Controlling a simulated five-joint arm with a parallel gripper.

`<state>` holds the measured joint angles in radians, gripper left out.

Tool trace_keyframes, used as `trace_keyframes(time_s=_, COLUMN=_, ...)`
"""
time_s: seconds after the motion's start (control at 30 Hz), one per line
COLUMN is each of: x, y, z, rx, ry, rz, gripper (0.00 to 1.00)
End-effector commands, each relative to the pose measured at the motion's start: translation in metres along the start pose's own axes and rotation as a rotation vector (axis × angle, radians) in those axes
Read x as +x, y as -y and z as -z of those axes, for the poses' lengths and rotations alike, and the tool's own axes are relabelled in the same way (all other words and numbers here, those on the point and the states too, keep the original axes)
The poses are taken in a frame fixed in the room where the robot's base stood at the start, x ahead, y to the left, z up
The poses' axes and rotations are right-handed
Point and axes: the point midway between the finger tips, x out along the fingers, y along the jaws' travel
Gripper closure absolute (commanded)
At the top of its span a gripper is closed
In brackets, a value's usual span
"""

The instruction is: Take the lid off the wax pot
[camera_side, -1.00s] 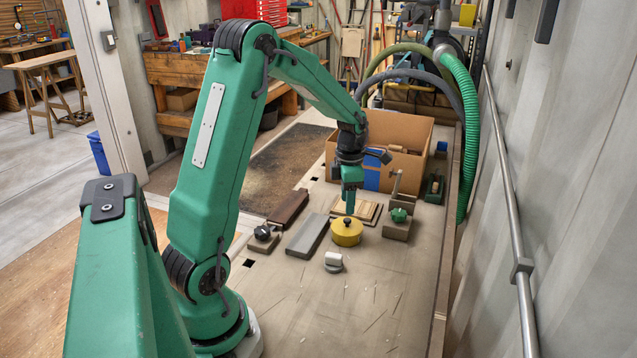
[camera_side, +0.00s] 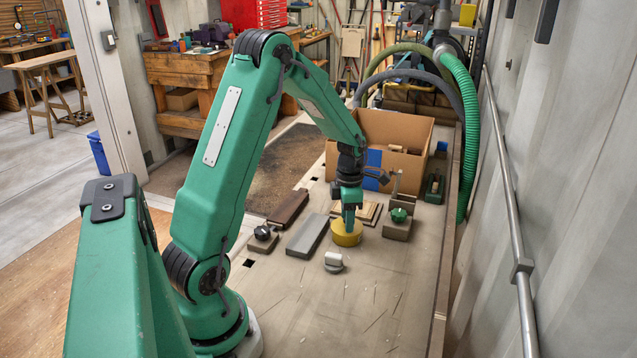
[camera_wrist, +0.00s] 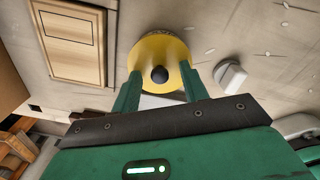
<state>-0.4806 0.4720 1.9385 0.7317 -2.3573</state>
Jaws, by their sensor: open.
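The wax pot (camera_side: 347,240) is a round yellow pot standing on the bench; its yellow lid (camera_wrist: 160,50) with a dark round knob (camera_wrist: 159,74) shows in the wrist view. My gripper (camera_side: 348,224) is low over the pot in the side view and hides most of its top. In the wrist view my gripper (camera_wrist: 159,80) is open, with one green finger on each side of the knob. I cannot tell whether the fingers touch the lid.
A pale wooden panel (camera_wrist: 72,42) lies beside the pot. A grey block (camera_side: 308,236) and a small whitish block (camera_side: 333,262) lie close by. A block with a green knob (camera_side: 398,217) stands right. A cardboard box (camera_side: 405,133) stands behind. The front bench is mostly clear.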

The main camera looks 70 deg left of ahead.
Motion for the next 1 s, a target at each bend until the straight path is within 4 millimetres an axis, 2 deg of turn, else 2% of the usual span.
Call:
trace_keyframes(time_s=0.33, x=-0.0005, y=-0.0001, z=-0.0001, rx=0.0, ry=0.0, rz=0.0, gripper=0.56)
trace_keyframes(time_s=0.37, x=-0.0005, y=-0.0001, z=-0.0001, rx=0.0, ry=0.0, rz=0.0, gripper=0.6)
trace_keyframes(time_s=0.57, x=-0.0006, y=-0.0002, z=-0.0001, rx=0.0, ry=0.001, rz=-0.001, gripper=0.99)
trace_keyframes(time_s=1.0, x=-0.0048, y=-0.0005, z=-0.0004, rx=0.0, ry=0.002, rz=-0.002, gripper=1.0)
